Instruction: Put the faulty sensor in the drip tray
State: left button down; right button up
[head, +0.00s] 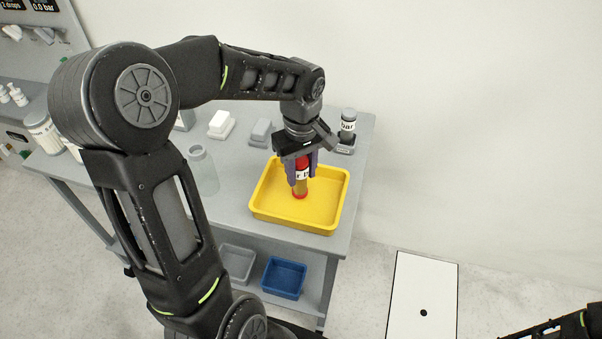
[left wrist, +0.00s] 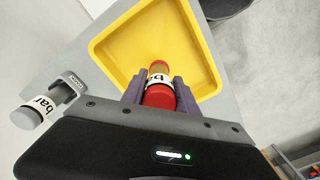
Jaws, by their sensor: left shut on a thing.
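The sensor (head: 300,187) is a small cylinder with a red cap, a white label with black letters and an amber lower part with a red end. My left gripper (head: 301,166) is shut on its upper part and holds it upright over the yellow drip tray (head: 262,212). In the left wrist view the sensor (left wrist: 160,95) sits between the purple fingers (left wrist: 158,90), with the yellow tray (left wrist: 110,48) beyond it. I cannot tell whether its lower end touches the tray floor. No other thing shows in the tray.
A grey-capped sensor (head: 348,122) stands in a dark holder at the table's back right; it also shows in the left wrist view (left wrist: 36,112). A clear bottle (head: 203,170) stands left of the tray. Grey and blue bins (head: 284,278) sit on the lower shelf.

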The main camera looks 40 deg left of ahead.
pick_arm(q)
jog(key=shift+f, duration=0.7)
jog(key=shift+f, duration=0.1)
jog(key=shift+f, duration=0.15)
jog(key=c, duration=0.9)
grip_release()
jog(key=shift+r, duration=0.2)
notch_tip(320, 180, up, 12)
jog(key=shift+r+b, duration=0.1)
jog(key=shift+b, duration=0.4)
